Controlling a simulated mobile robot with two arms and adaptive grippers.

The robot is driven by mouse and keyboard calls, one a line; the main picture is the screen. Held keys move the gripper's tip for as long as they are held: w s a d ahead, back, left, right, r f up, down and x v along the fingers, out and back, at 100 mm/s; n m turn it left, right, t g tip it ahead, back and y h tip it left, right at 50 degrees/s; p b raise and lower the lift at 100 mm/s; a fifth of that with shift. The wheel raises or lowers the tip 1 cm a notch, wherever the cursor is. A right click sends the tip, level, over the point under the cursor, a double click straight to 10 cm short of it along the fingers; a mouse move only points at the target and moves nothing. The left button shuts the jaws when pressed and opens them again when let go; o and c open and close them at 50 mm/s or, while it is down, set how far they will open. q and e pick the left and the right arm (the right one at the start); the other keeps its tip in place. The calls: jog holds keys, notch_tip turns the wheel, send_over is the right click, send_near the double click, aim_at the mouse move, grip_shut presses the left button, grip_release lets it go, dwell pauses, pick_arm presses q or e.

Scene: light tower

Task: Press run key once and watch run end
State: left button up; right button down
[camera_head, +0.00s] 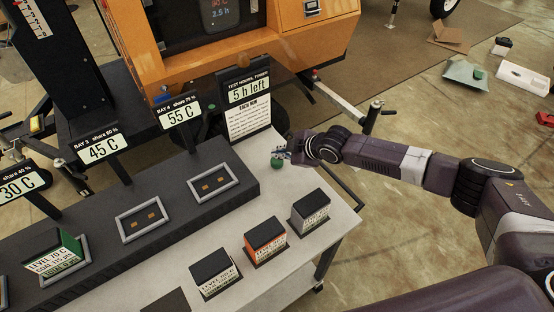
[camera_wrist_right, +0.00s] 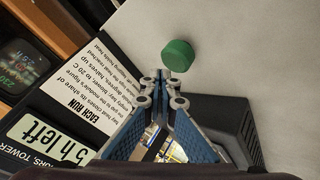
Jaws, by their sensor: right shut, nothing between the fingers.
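A green round key (camera_head: 277,163) stands on the pale tabletop at the right end of the dark bay strip; it also shows in the right wrist view (camera_wrist_right: 178,55). My right gripper (camera_head: 284,153) is shut and empty beside the key. In the wrist view its fingertips (camera_wrist_right: 165,82) lie just below the key in the picture; I cannot tell whether they touch it. The hours sign (camera_head: 248,95) reads "5 h left", with an "EACH RUN" card (camera_wrist_right: 88,80) under it. The display (camera_head: 220,12) on the orange tower is lit, with small digits. My left gripper is out of view.
Bay signs read 30 C (camera_head: 22,186), 45 C (camera_head: 104,148) and 55 C (camera_head: 180,113). A green-labelled block (camera_head: 62,256) sits in a left bay; two framed bays (camera_head: 142,220) are empty. White (camera_head: 216,275), orange (camera_head: 265,242) and grey (camera_head: 310,212) blocks stand along the front.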

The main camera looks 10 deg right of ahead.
aim_at(279, 161)
jog(key=shift+f, duration=0.1)
dwell(0.5)
jog(key=shift+f+b, duration=0.3)
jog(key=shift+f+b, duration=0.5)
jog(key=shift+f, duration=0.2)
dwell(0.7)
jog(key=shift+r, duration=0.2)
jog(key=shift+r+p, duration=0.85)
jog(key=shift+r, duration=0.05)
notch_tip(279, 161, up, 5)
jog(key=p, duration=0.4)
